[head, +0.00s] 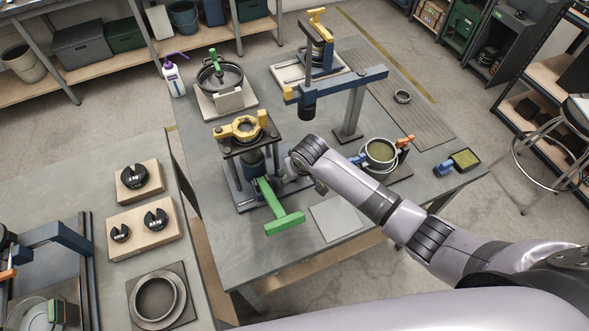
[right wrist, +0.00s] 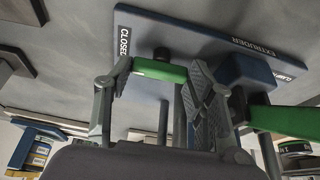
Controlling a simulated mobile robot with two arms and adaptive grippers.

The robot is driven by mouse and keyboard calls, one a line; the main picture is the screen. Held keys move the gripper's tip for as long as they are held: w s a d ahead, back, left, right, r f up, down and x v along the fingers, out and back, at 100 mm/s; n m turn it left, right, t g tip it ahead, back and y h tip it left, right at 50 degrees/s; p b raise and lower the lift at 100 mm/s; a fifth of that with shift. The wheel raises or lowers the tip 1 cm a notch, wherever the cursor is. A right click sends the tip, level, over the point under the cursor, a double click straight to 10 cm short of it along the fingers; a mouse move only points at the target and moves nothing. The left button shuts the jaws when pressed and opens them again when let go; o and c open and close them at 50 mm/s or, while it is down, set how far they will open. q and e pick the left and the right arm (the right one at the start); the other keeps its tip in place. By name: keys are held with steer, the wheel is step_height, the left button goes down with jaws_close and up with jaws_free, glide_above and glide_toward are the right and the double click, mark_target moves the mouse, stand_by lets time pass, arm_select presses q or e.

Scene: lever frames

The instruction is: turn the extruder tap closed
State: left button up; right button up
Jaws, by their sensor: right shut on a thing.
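The extruder stands on the middle table. It has a yellow ring (head: 240,128) on top, dark posts and a large green T-shaped handle (head: 285,223) at its front. In the right wrist view its blue base plate (right wrist: 215,42) bears the words CLOSED and EXTRUDER and a third, partly hidden label. A short green tap lever (right wrist: 160,70) lies between the fingers of my right gripper (right wrist: 159,76), near the word CLOSED. The gripper is shut on this lever. In the head view my right gripper (head: 297,172) is low beside the extruder and partly hidden. My left gripper is not in view.
The large green handle (right wrist: 290,119) is close to the right finger in the wrist view. A blue overhead arm on a post (head: 352,110) stands behind my right arm. A pot (head: 380,152) is to its right. A grey sheet (head: 336,218) lies at the table's front.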

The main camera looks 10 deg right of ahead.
steer(key=shift+m, duration=0.3)
steer(key=o, duration=1.2)
steer(key=shift+c, duration=0.2)
steer(key=a+v, duration=0.1)
steer(key=v, duration=1.1)
steer(key=shift+d, duration=0.4)
steer(key=shift+s+f, duration=0.1)
